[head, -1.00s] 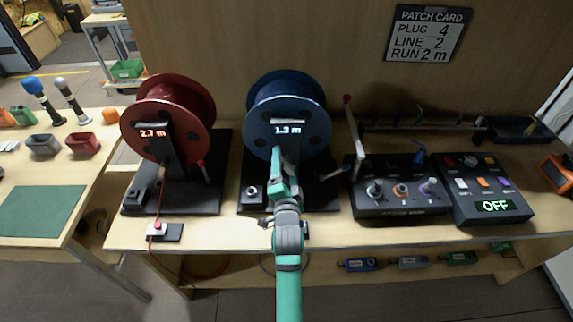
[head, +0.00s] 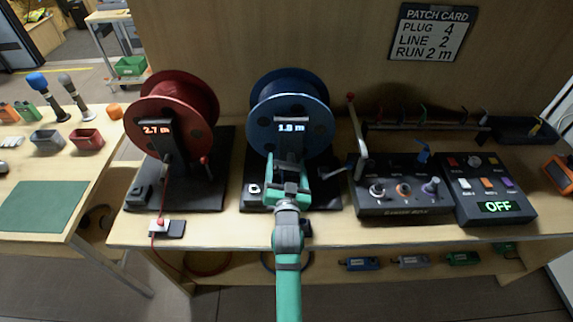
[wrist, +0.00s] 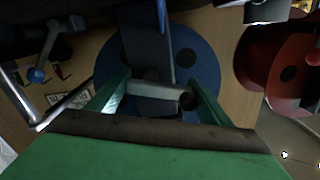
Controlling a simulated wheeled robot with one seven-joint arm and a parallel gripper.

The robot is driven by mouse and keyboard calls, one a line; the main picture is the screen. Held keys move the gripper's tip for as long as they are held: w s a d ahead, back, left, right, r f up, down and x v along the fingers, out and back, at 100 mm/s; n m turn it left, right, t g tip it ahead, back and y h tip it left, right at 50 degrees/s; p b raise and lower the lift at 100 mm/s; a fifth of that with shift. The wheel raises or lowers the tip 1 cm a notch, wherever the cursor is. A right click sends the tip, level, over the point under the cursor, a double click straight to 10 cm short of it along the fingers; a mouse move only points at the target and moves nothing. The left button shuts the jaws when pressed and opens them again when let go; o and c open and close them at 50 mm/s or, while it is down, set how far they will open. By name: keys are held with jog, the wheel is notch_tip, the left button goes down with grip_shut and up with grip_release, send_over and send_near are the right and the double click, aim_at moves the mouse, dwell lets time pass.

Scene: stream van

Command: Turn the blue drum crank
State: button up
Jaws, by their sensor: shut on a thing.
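The blue drum (head: 291,98) stands on a dark base on the bench, and its display (head: 291,127) reads about 1.9 m. My green gripper (head: 288,172) is in front of the drum, low on its near side, and covers the crank in the head view. In the wrist view, the crank (wrist: 150,89) is a grey bar with a dark round end between the two fingers of my gripper (wrist: 160,98). My gripper is shut on the crank handle; the exact contact is partly hidden. The blue drum (wrist: 200,60) fills the background there.
A red drum (head: 180,110) reading 2.7 m stands to the left. A control box with knobs (head: 402,200) and a box showing OFF (head: 490,208) stand to the right. A patch card (head: 428,32) on the wall reads plug 4, line 2, run 2 m.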

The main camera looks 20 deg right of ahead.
jog(key=shift+d+n, duration=0.1)
jog(key=shift+n, duration=0.2)
jog(key=o, duration=1)
jog(key=shift+o, duration=0.2)
jog(key=shift+s, duration=0.1)
jog(key=v, duration=1)
jog(key=shift+s, duration=0.35)
